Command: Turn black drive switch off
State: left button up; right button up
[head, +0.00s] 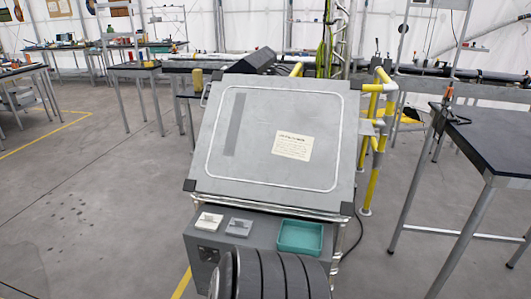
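A grey console with a large sloped panel (240,150) stands in the middle of the head view. Below the panel is a grey ledge box (262,219). On its top left sit a cream block-like control (208,221) and a grey one (239,228). Small dark fittings (208,254) show on the box's front face, too small to make out. I cannot tell which of these is the black drive switch, or its position. A black ribbed rounded shape, possibly part of me, hides the lower front. Neither gripper is in view.
A teal tray (300,238) sits on the ledge's right. Yellow railing (374,150) stands behind the console to the right. A dark-topped table (490,140) is at far right. Workbenches (110,48) line the back left. The floor to the left is open.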

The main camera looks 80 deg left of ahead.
aim_at(208, 256)
jog(key=u, duration=2.75)
